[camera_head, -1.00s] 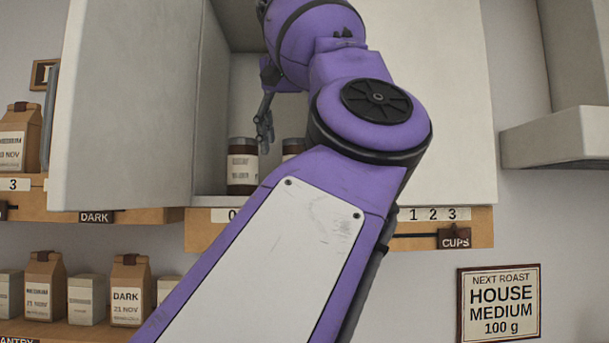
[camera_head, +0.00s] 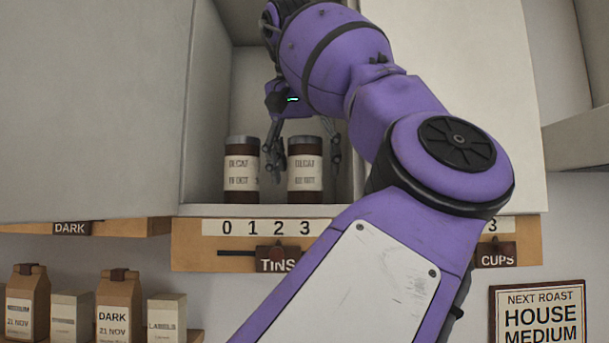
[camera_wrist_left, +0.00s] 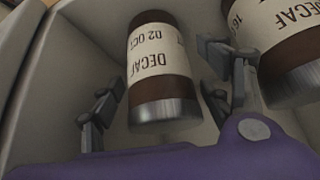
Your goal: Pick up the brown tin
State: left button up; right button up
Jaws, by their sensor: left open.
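Two brown tins with cream DECAF labels and grey lids stand upright side by side in the open cupboard. The right tin (camera_head: 305,170) is between the spread fingers of my left gripper (camera_head: 304,174), one finger on each side, with gaps visible. In the left wrist view this tin (camera_wrist_left: 158,60) appears upside down between the fingertips (camera_wrist_left: 160,75), its label reading 02 OCT. The left tin (camera_head: 241,170) stands just outside the left finger; it also shows at the right of the left wrist view (camera_wrist_left: 285,50). The left gripper is open. My right gripper is out of view.
The cupboard's side wall (camera_head: 207,110) is close on the left. A wooden rail (camera_head: 190,245) below carries numbers and a TINS tag (camera_head: 277,258). Bags and boxes (camera_head: 117,305) stand on a lower shelf. One finger passes through the narrow gap between the tins.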

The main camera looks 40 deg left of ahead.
pick_arm(q)
jog(key=shift+w+a+f, duration=0.1)
jog(key=shift+w+f, duration=0.1)
jog(key=shift+f, duration=0.05)
jog(key=shift+s+r, duration=0.2)
jog(key=shift+s, duration=0.3)
jog(key=shift+s+d, duration=0.1)
jog(key=shift+d, duration=0.15)
jog(key=shift+c, duration=2.8)
jog(key=shift+a, duration=0.1)
jog(key=shift+c, duration=1.4)
jog(key=shift+w, duration=0.2)
jog(key=c, duration=0.7)
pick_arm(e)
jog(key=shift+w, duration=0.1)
pick_arm(q)
jog(key=shift+f, duration=0.1)
jog(key=shift+w, duration=0.1)
